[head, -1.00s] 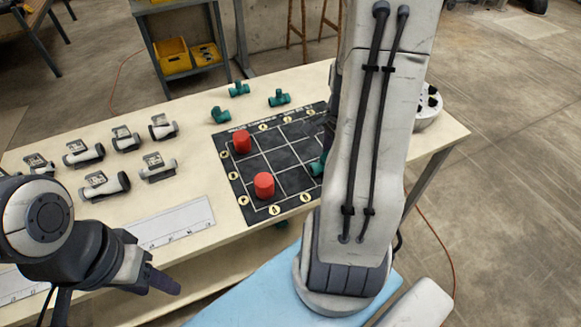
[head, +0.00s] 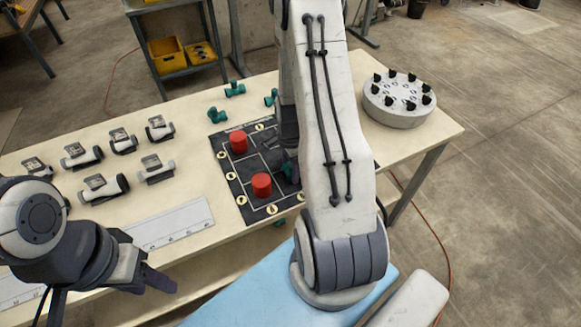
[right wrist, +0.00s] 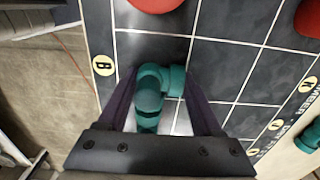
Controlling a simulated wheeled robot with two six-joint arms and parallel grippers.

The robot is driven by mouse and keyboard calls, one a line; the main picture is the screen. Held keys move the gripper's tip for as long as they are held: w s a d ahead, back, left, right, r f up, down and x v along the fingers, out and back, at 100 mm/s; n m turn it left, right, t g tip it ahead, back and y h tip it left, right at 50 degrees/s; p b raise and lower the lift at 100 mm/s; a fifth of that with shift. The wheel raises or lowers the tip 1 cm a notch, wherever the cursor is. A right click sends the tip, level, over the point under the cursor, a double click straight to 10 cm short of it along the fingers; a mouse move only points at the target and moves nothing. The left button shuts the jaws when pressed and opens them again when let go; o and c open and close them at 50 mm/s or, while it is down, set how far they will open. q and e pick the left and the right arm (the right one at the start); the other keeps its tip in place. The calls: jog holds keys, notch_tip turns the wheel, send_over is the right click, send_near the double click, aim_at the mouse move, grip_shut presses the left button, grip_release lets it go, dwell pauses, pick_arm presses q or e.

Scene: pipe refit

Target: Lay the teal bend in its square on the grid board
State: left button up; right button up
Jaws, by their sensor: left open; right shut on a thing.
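The teal bend (right wrist: 150,92) is between the fingers of my right gripper (right wrist: 165,108) in the right wrist view, and the gripper is shut on it. The bend is over a square of the black grid board (right wrist: 130,42), near the edge marker B; I cannot tell whether it touches the board. Two red cylinders (head: 238,142) (head: 261,185) stand on the board. My left gripper (head: 152,275) is open and empty at the lower left.
Other teal fittings (head: 235,89) lie behind the board. Several grey-white parts with labels (head: 82,156) stand on the table to the left. A white ruler plate (head: 172,225) lies in front of them. A round grey disc with black knobs (head: 399,100) stands at the right end.

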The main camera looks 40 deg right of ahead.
jog(key=shift+f, duration=0.15)
jog(key=o, duration=1.4)
notch_tip(320, 180, up, 12)
jog(key=shift+r+b, duration=0.15)
jog(key=shift+b, duration=0.2)
